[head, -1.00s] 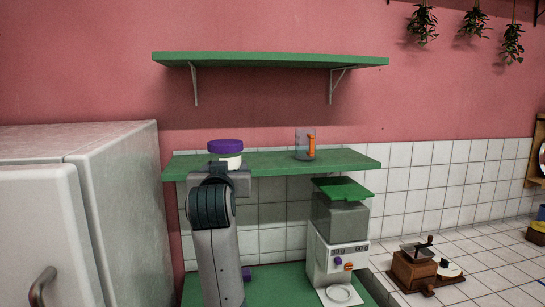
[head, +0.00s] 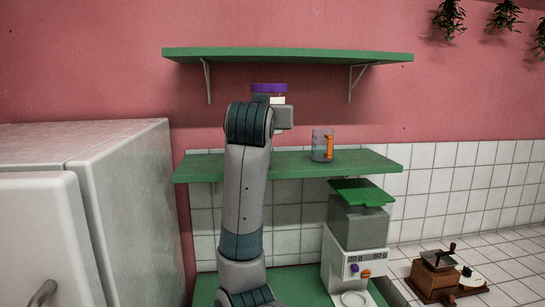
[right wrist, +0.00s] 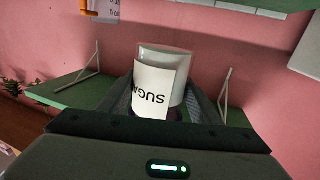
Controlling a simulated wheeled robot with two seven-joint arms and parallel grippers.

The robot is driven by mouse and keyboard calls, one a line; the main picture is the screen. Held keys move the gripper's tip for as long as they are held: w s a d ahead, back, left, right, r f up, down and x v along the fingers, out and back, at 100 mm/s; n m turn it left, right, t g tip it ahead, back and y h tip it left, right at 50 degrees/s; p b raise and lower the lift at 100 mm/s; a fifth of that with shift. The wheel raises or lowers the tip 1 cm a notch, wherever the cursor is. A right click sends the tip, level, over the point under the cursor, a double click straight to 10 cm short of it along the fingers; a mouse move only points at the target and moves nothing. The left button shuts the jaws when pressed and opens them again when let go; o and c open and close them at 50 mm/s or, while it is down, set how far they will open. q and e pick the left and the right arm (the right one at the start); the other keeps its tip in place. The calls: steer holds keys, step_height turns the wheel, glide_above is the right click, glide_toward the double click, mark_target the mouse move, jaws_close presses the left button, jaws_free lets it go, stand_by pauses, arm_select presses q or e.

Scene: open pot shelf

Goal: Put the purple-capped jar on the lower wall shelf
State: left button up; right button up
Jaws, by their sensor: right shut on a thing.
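The purple-capped jar (head: 269,88) is in the air below the upper shelf and above the left part of the lower wall shelf (head: 350,166). In the right wrist view the clear jar (right wrist: 155,88) appears upside down, with a white label reading "SUGA", the rest cut off; its cap end is mostly hidden. My right gripper (right wrist: 160,98) is shut on the jar, a finger on each side. In the head view my arm hides the jar's lower part and most of the gripper (head: 280,114). My left gripper is not in view.
The upper green shelf (head: 290,55) hangs above the jar on brackets. A clear cup with an orange handle (head: 322,145) stands mid-shelf on the lower one. A fridge (head: 120,190) stands left.

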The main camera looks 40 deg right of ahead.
steer(key=w+f+p, duration=0.1)
steer(key=w+f, duration=0.1)
steer(key=w, duration=0.1)
steer(key=w+a+f+p, duration=0.1)
steer(key=w+f+p, duration=0.1)
steer(key=w, duration=0.2)
steer(key=w+f+p, duration=0.1)
steer(key=w+f, duration=0.1)
steer(key=w, duration=0.2)
steer(key=shift+w+a+f, duration=0.15)
steer(key=shift+a+f, duration=0.25)
steer(key=shift+f+p, duration=0.1)
steer(key=shift+p, duration=0.25)
step_height(320, 180, down, 2)
steer(key=shift+f+p, duration=0.1)
steer(key=shift+p, duration=0.6)
steer(key=shift+f, duration=0.75)
steer(key=shift+f, duration=0.2)
